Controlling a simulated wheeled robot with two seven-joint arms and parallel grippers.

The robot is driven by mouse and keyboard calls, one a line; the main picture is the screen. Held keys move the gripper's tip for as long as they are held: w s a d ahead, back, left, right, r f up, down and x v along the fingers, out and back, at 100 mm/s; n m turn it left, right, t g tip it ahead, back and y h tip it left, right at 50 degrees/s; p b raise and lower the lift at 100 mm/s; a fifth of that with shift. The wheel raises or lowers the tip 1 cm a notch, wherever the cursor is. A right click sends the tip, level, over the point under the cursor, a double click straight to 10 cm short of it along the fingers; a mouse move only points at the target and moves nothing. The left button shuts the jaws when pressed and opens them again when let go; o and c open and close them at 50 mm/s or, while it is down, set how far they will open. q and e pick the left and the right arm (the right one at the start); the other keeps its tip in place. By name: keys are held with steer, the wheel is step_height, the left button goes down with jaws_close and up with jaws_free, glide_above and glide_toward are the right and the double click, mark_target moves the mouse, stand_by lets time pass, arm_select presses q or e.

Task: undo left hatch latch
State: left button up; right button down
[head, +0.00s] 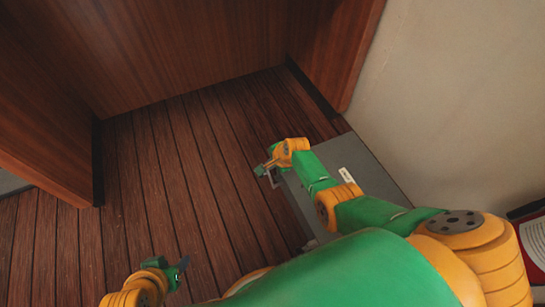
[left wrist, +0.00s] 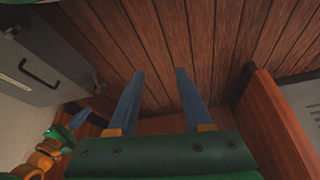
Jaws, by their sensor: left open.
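A grey box-like hatch unit (head: 385,170) stands against the pale wall. In the left wrist view its grey face (left wrist: 48,40) carries a dark bar handle (left wrist: 40,72). A small bracket (left wrist: 97,84) shows near its corner; I cannot tell whether it is the left latch. My left gripper (head: 181,268) is low at the left in the head view, apart from the unit. Its two blue fingers (left wrist: 157,92) are spread, with nothing between them. My right gripper (head: 264,170) is by the unit's far left corner; its fingers are small and partly hidden, and contact is unclear.
Wooden cabinets (head: 190,45) stand at the back and left. The plank floor (head: 185,165) between them and the hatch unit is clear. The pale wall (head: 445,95) bounds the right side. A red and white object (head: 533,235) is at the right edge.

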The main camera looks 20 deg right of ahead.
arm_select(q)
step_height(320, 180, down, 7)
steer(key=s+g+p, duration=0.2)
steer(key=shift+s+a+r+y+p, duration=0.15)
steer(key=shift+s+a+y+p, duration=0.15)
steer(key=shift+s+a, duration=0.1)
